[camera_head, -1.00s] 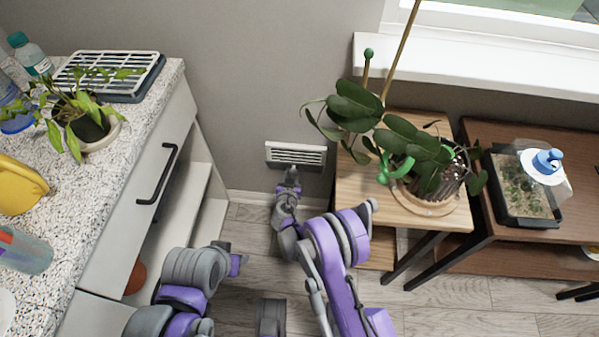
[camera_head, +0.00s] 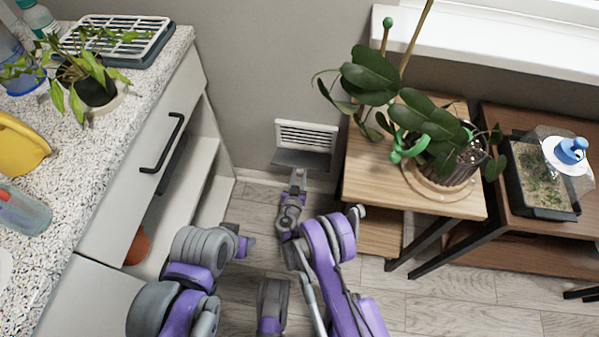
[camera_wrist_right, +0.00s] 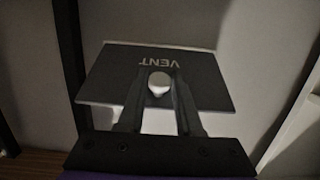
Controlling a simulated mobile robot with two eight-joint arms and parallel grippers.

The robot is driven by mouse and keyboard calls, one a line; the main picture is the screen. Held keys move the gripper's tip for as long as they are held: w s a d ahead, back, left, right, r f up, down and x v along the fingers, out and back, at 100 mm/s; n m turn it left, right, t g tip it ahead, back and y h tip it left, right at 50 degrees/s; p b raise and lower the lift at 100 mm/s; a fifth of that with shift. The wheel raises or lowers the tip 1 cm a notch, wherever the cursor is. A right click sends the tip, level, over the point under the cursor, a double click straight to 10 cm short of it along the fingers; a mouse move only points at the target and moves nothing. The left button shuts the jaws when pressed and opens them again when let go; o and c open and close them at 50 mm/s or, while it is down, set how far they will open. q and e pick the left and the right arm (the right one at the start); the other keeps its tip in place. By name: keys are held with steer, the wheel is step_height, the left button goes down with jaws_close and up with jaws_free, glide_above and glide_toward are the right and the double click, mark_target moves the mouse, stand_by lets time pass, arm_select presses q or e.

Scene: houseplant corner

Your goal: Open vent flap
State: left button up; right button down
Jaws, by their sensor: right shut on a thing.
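The wall vent (camera_head: 306,135) is a white louvred grille low on the grey wall. Its dark flap (camera_head: 302,159) hangs out below the louvres, tilted away from the wall. In the right wrist view the flap (camera_wrist_right: 205,77) is a dark panel lettered VENT, upside down, with a pale round knob (camera_wrist_right: 159,84). My right gripper (camera_head: 298,180) is at the flap's front edge; in the wrist view its fingers (camera_wrist_right: 159,90) are closed on the knob from both sides. My left arm shows at lower left; its gripper (camera_head: 246,246) is small and its jaws are unclear.
A cabinet with a speckled counter (camera_head: 135,100) and black handle (camera_head: 163,143) stands left. A wooden plant table (camera_head: 405,195) stands close right of the vent, with a potted plant (camera_head: 425,140) on it. Bare floor lies between.

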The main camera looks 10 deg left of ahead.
steer(key=shift+f, duration=0.2)
stand_by(0.3)
steer(key=c, duration=0.6)
jaws_free()
